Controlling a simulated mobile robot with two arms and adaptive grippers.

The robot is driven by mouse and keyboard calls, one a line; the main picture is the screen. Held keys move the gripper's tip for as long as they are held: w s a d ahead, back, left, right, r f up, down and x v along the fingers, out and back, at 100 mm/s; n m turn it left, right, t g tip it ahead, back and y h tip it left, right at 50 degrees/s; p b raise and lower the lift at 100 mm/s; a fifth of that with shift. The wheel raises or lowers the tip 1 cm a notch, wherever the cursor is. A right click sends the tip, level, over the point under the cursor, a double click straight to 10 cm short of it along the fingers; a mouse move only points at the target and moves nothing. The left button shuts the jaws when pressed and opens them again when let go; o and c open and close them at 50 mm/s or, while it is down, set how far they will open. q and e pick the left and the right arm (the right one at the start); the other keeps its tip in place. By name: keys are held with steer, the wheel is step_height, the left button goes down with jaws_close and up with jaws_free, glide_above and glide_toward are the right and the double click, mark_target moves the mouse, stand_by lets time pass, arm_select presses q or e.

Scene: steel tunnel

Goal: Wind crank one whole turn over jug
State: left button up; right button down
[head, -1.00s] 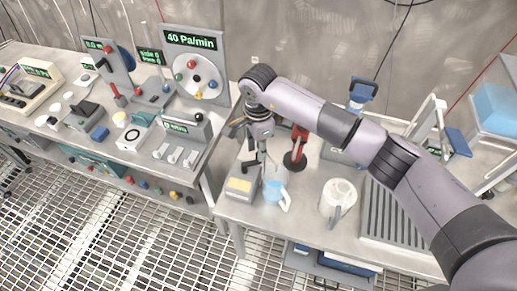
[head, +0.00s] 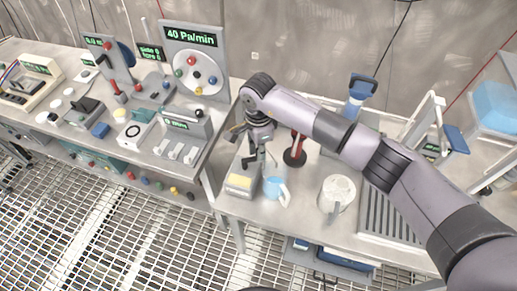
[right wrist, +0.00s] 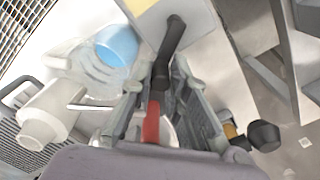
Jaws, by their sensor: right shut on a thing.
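The jug (head: 274,190), clear with blue contents and a pale handle, stands on the right bench. In the right wrist view the jug (right wrist: 112,55) is left of my fingers. My right gripper (head: 258,158) is above and just behind the jug. In the wrist view my right gripper (right wrist: 165,110) has its fingers either side of the crank, shut on it. The crank's dark bent arm (right wrist: 170,45) runs up from between the fingers. A red piece (right wrist: 152,122) shows between them, but I cannot tell if it belongs to the crank. My left gripper is out of view.
A yellow-topped grey box (head: 240,183) stands left of the jug. A red post on a dark base (head: 294,157) is close behind right. A white lidded pot (head: 337,194) and a ribbed tray (head: 385,215) stand further right. A control panel (head: 195,70) stands on the left bench.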

steer(key=shift+s+f+m+b, duration=0.1)
steer(key=shift+m+b, duration=0.25)
steer(key=shift+m, duration=0.05)
steer(key=shift+s+m, duration=0.2)
steer(key=shift+m, duration=0.1)
steer(key=c, duration=1.8)
jaws_free()
step_height(320, 180, up, 12)
